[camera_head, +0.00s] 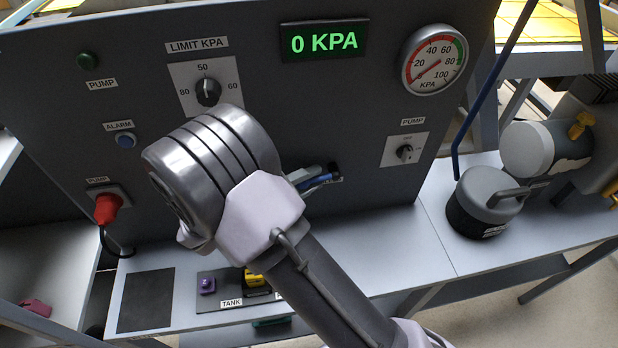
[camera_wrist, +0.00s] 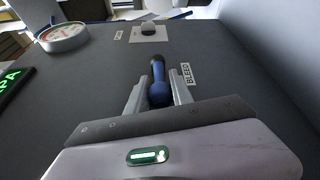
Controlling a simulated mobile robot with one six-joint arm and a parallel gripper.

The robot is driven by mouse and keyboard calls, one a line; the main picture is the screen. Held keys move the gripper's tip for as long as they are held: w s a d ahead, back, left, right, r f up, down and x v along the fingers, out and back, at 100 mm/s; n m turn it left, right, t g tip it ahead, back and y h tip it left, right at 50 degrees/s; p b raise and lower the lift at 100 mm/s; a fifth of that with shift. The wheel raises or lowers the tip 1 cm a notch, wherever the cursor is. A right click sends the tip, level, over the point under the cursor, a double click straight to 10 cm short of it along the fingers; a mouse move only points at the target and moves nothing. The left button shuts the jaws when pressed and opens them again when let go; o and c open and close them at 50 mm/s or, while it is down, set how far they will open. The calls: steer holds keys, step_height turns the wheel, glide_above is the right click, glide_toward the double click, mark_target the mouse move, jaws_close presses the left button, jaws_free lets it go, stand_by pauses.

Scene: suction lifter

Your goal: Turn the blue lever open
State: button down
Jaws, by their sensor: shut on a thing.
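The blue lever (camera_wrist: 160,92) sits on the dark panel beside a BLEED label (camera_wrist: 187,74) in the wrist view. It runs away from me between my fingers, with a dark far end. My gripper (camera_wrist: 159,94) has one finger on each side of it and is shut on it. In the head view only a small part of the blue lever (camera_head: 319,181) shows beside my gripper (camera_head: 312,177); my wrist hides the rest of that area.
The display (camera_head: 325,42) reads 0 KPA, and the round gauge (camera_head: 434,59) has its needle near the low end. The limit knob (camera_head: 208,92), pump knob (camera_head: 404,152) and red plug (camera_head: 107,208) are on the panel. A grey-black suction cup (camera_head: 485,202) stands on the bench at right.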

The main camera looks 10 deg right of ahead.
steer(key=c, duration=1.1)
jaws_free()
steer(key=shift+d, duration=0.15)
steer(key=shift+c, duration=0.2)
steer(key=p+v, duration=0.4)
steer(key=v, duration=1.3)
steer(key=shift+s+a, duration=0.2)
steer(key=shift+a, duration=0.05)
steer(key=shift+r, duration=0.1)
